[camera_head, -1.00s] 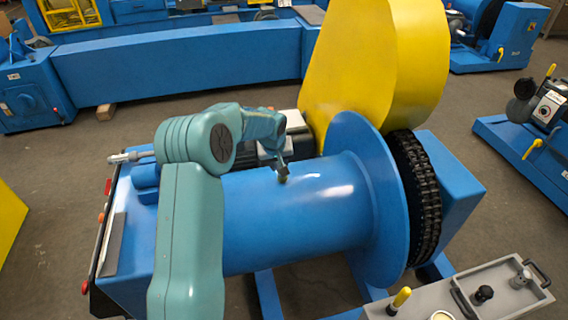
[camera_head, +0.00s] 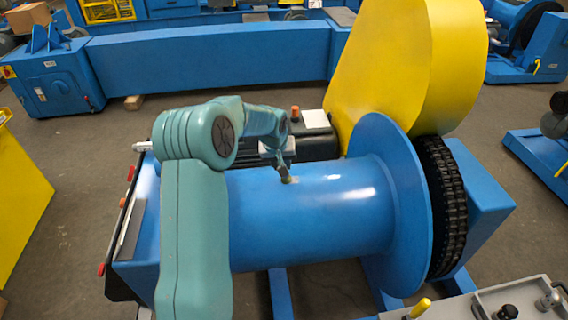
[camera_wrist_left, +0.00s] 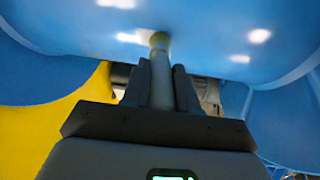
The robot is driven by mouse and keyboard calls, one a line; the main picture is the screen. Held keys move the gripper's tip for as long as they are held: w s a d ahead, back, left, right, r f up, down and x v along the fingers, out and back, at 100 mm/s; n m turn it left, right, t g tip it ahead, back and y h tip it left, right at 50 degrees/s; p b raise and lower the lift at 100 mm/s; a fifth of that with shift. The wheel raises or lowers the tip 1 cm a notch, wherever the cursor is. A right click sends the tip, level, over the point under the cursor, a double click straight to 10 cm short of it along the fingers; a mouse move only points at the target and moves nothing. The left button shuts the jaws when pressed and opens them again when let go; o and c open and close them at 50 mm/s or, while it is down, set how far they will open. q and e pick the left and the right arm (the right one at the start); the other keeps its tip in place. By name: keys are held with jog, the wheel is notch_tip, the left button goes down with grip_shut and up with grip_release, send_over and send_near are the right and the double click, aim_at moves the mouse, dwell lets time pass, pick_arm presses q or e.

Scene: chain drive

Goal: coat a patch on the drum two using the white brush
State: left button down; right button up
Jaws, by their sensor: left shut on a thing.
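A large blue drum (camera_head: 310,220) lies on its side across the middle of the head view, with a round blue flange at its right end. My left gripper (camera_head: 284,158) is over the upper part of the drum. In the left wrist view my left gripper (camera_wrist_left: 161,80) is shut on a brush (camera_wrist_left: 161,90) with a pale grey-white handle and a yellowish tip. The brush tip (camera_head: 290,179) appears at the drum's surface; whether it touches is hard to tell. No clear coated patch shows. My right gripper is out of view.
A tall yellow guard (camera_head: 405,70) and a black chain (camera_head: 445,205) stand at the drum's right end. A dark motor (camera_head: 318,143) sits behind the drum.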

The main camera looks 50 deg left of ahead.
pick_arm(q)
jog(key=w+d, duration=0.6)
jog(key=w, duration=0.6)
jog(key=shift+w+d+p, duration=0.3)
jog(key=shift+w+d, duration=0.05)
jog(key=shift+w, duration=0.05)
dwell(0.6)
jog(key=shift+r+p, duration=1.8)
jog(key=shift+r, duration=1.3)
